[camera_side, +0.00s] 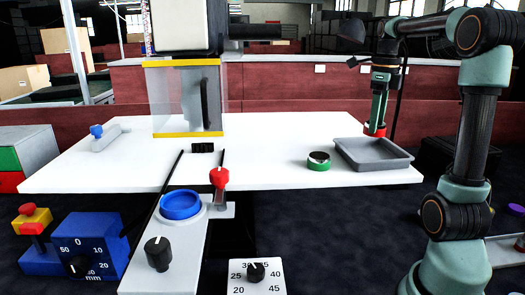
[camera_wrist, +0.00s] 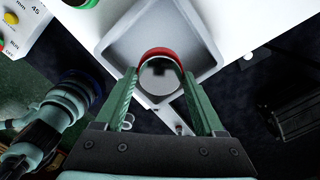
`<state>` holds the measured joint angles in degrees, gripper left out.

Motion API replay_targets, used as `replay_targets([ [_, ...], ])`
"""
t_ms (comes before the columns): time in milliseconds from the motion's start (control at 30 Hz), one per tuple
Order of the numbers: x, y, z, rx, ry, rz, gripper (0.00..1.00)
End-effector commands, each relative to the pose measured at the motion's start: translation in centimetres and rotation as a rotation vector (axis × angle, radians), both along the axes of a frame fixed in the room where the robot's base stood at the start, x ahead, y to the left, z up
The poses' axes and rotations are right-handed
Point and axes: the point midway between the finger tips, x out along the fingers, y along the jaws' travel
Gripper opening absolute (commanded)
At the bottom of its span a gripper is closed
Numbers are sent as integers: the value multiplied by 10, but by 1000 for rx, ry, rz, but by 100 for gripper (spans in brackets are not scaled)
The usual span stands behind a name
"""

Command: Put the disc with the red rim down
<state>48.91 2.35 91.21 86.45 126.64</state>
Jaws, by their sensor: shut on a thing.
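The exact height of the disc over the tray is hard to tell.
A green-rimmed disc (camera_side: 318,161) lies on the white table (camera_side: 265,140) just left of the tray. A blue round part (camera_side: 181,205) sits on the grey fixture at the front. A clear-walled machine (camera_side: 187,97) stands at the back left. The table's middle is clear.

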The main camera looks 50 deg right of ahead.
Motion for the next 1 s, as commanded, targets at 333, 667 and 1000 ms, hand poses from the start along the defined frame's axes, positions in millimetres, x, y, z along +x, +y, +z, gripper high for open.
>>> replay_targets([
  [333, 0, 0, -37, 2, 1, 0, 10],
  [667, 0, 0, -63, 0, 0, 0, 10],
  [1000, 0, 0, -66, -1, 0, 0, 86],
])
